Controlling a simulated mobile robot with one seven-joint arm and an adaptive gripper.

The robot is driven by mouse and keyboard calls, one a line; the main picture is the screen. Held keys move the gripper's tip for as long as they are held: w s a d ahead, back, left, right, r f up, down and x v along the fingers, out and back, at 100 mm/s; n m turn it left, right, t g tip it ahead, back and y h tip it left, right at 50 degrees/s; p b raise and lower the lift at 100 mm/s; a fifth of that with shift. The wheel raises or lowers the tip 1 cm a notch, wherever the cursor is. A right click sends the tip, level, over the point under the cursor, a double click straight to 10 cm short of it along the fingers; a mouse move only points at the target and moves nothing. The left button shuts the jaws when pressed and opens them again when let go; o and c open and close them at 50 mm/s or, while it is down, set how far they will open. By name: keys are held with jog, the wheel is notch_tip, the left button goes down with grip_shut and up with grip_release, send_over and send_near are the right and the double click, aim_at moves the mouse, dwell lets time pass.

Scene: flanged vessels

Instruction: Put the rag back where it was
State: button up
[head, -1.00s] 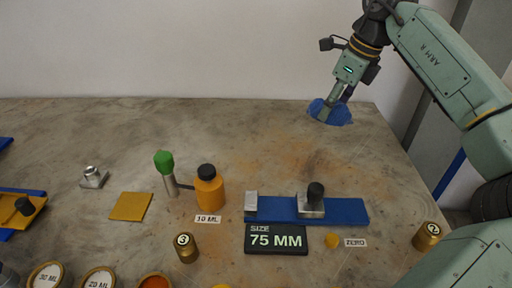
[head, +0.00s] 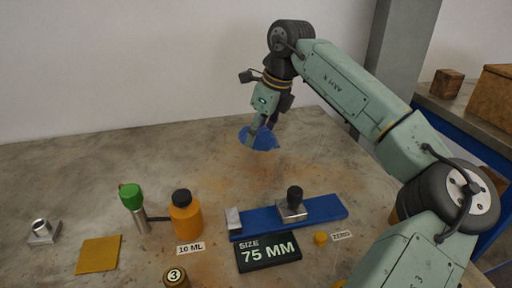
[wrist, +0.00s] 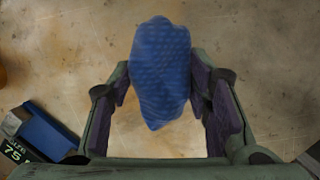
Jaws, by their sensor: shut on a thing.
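The blue rag (head: 259,139) hangs bunched in my gripper (head: 256,130), over the back part of the worktable (head: 215,148). The head view does not clearly show how high it is above the surface. In the wrist view the rag (wrist: 160,72) sits between the two dark finger pads, with bare stained tabletop around it. My gripper is shut on the rag. A flat yellow square (head: 99,255) lies at the front left of the table, with nothing on it.
A blue gauge (head: 325,208) with a "75 MM" sign (head: 268,251) stands front right of centre. An orange bottle (head: 185,216) and a green-capped tube (head: 131,207) stand left of it. A metal fitting (head: 43,232) is far left. The back-left table is clear.

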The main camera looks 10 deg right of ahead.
aim_at(258, 145)
jog(key=shift+f, duration=2.1)
jog(key=shift+f, duration=0.1)
jog(key=shift+f, duration=0.15)
jog(key=o, duration=1.1)
jog(key=shift+r, duration=0.35)
jog(key=v, duration=1.1)
jog(key=shift+s+r, duration=0.1)
jog(key=shift+r, duration=0.3)
jog(key=shift+s+f, duration=0.1)
